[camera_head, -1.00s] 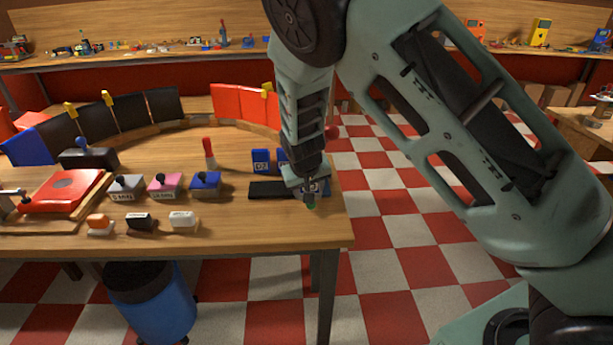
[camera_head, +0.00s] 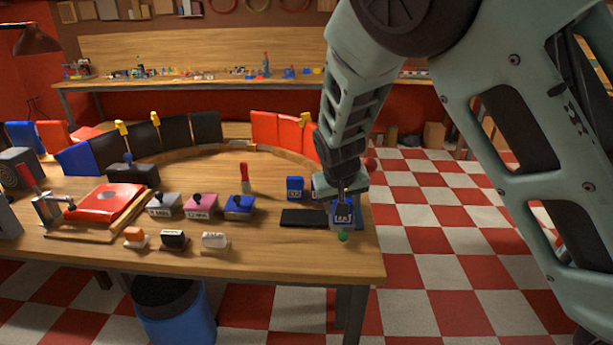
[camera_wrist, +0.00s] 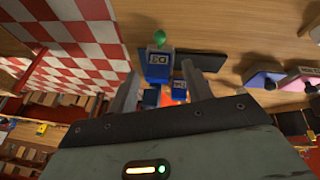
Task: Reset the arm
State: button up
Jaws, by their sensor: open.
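My gripper (camera_head: 345,185) hangs over the right end of the wooden table (camera_head: 300,262), pointing down, with my arm reaching in from the upper right. In the wrist view my gripper (camera_wrist: 165,85) has its two fingers spread apart with nothing held between them. Just beyond the fingertips a blue block with a white label and a green knob (camera_wrist: 158,65) stands on the table. It also shows below my gripper in the head view (camera_head: 343,215). Two smaller blue blocks (camera_wrist: 151,97) appear between the fingers, farther below. I cannot tell the exact gap to the blocks.
A flat black pad (camera_head: 303,218) lies left of the labelled block. Several stamps, such as the blue one (camera_head: 239,205), and a red press (camera_head: 105,203) stand farther left. A curved rack of black and red panels (camera_head: 205,130) lines the back. Checkered floor is free at the right.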

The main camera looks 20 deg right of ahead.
jog(key=shift+s, duration=0.1)
jog(key=s+a+r+n+g+y, duration=0.2)
jog(key=s+a, duration=0.3)
jog(key=s, duration=0.5)
jog(key=s+a+r+n+g+y, duration=0.1)
jog(key=s+a+r+n+y, duration=0.1)
jog(key=s+a, duration=0.5)
jog(key=s+d+r+n, duration=0.1)
jog(key=s+n, duration=0.1)
jog(key=s, duration=0.6)
jog(key=s+d+r+n+g, duration=0.1)
jog(key=s+n, duration=0.1)
jog(key=s, duration=0.7)
jog(key=shift+d+r+n+h, duration=0.25)
jog(key=shift+r+n+h, duration=0.1)
jog(key=shift+n+h, duration=0.05)
jog(key=shift+w+d, duration=0.1)
